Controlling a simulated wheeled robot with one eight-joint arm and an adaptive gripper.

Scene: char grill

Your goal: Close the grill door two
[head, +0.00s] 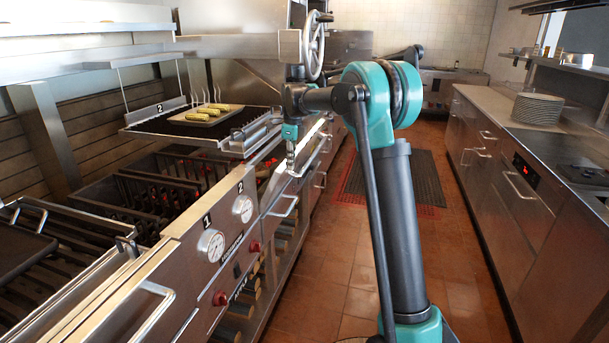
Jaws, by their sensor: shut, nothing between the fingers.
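The grill door two (285,187) appears to be the steel front panel with a bar handle (284,208), just right of the gauge marked 2 (243,208). Its top edge stands at the front of the grill; its exact angle is hard to tell. My gripper (291,168) points down at the panel's upper edge, above the handle. It is shut and empty. I cannot tell whether it touches the panel. Glowing coals show behind the panel, partly hidden by it.
A raised rack (190,138) marked 2 holds a tray of corn (215,112) above the coals. A handwheel (313,45) is above my gripper. The gauge marked 1 (210,245) is nearer.

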